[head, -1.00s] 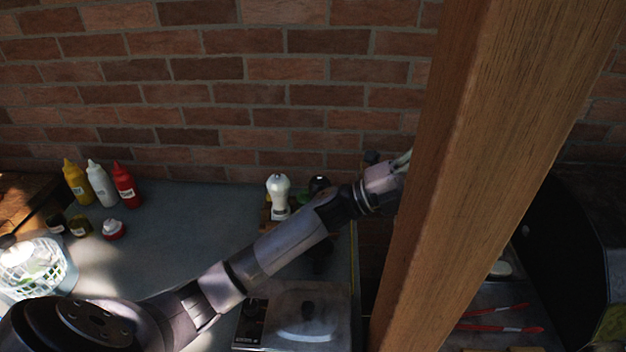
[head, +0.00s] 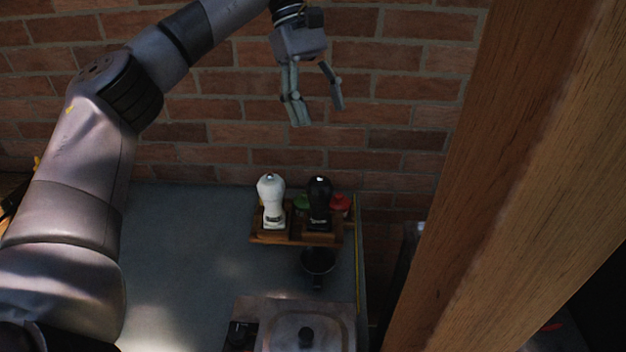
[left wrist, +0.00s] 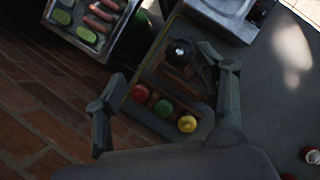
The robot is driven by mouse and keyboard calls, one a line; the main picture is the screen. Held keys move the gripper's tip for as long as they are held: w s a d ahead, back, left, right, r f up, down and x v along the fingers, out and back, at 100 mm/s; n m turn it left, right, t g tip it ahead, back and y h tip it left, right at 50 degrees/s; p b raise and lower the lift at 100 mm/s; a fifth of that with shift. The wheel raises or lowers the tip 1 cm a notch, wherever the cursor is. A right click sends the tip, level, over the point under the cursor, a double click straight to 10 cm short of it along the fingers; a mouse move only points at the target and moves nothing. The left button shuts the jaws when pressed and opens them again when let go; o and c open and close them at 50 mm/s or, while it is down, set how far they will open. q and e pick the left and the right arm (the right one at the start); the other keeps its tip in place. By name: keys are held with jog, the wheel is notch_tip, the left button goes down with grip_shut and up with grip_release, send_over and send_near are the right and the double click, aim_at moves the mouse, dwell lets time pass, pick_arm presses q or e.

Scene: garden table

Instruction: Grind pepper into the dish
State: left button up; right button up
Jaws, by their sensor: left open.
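A black mill (head: 319,203) and a white mill (head: 271,199) stand upright side by side in a wooden caddy (head: 262,241) against the brick wall. My left gripper (head: 319,115) is open and empty, high above the caddy with its fingers pointing down. In the left wrist view the black mill's round top (left wrist: 180,52) shows between the spread fingers, apart from them; the white mill is not clear there. A metal tray with sausages and green slices (left wrist: 91,22) shows at the top left. I cannot tell which vessel is the dish. My right gripper is out of view.
Red, green and yellow tops (left wrist: 187,124) sit in the caddy behind the mills. A dark cup (head: 318,262) stands in front. A lidded metal appliance (head: 330,322) is nearer. A wooden post (head: 500,200) blocks the right side. The counter left of the caddy is clear.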

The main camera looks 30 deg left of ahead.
pick_arm(q)
jog(key=a+r+y, duration=0.1)
jog(key=a+r, duration=0.1)
jog(key=a, duration=0.2)
jog(key=b, duration=0.7)
send_near(317, 179)
jog(key=x, duration=0.8)
jog(key=shift+f, duration=0.1)
jog(key=shift+d+f+p, duration=0.1)
jog(key=shift+f+p, duration=0.25)
jog(key=shift+p, duration=0.15)
jog(key=shift+x, duration=0.8)
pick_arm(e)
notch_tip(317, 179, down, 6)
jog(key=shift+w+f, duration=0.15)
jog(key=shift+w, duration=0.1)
pick_arm(q)
jog(key=shift+s, duration=0.1)
jog(key=shift+c, duration=0.2)
jog(key=c, duration=1.1)
jog(key=shift+c, duration=0.2)
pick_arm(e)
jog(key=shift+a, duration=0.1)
